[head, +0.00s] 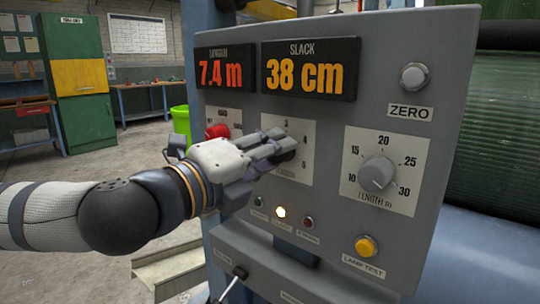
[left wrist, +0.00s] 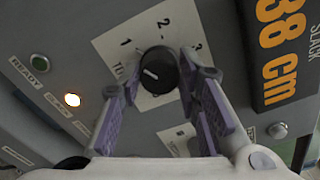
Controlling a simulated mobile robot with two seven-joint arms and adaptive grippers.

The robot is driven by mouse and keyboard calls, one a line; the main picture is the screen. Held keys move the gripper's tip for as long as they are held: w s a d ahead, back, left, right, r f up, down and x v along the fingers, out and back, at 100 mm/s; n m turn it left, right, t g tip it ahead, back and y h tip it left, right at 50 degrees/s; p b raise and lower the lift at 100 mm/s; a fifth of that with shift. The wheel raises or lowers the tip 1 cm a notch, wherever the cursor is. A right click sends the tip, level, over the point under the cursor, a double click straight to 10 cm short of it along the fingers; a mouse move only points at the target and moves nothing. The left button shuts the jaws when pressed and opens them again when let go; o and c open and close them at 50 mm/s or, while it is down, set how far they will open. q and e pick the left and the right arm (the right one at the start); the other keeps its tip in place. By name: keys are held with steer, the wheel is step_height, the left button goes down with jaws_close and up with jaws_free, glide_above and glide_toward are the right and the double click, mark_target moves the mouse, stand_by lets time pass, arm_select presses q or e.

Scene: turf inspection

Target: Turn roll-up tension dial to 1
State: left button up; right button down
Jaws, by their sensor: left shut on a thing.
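The roll-up tension dial is a small round black knob (left wrist: 157,69) on a white plate (left wrist: 178,22) in the left wrist view. The printed 1, 2 and 3 show around it. A short white mark on the knob slants toward the side of the 1; its exact reading is hard to tell. My left gripper (left wrist: 159,78) has a finger on each side of the knob and is shut on it. In the head view the left gripper (head: 284,147) covers most of the dial, and its plate (head: 302,129) shows around the fingers. My right gripper is not in view.
The grey panel (head: 330,215) carries 7.4 m and 38 cm displays (head: 310,70). Right of the left gripper are a length dial (head: 377,174) and a yellow lamp-test button (head: 366,246). A red knob (head: 217,131) sits close behind the hand.

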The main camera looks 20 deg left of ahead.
arm_select(q)
steer(key=shift+a+r, duration=0.1)
steer(key=shift+r, duration=0.15)
steer(key=o, duration=1)
steer(key=shift+w, duration=0.1)
steer(key=shift+o, duration=0.7)
steer(key=shift+f, duration=0.15)
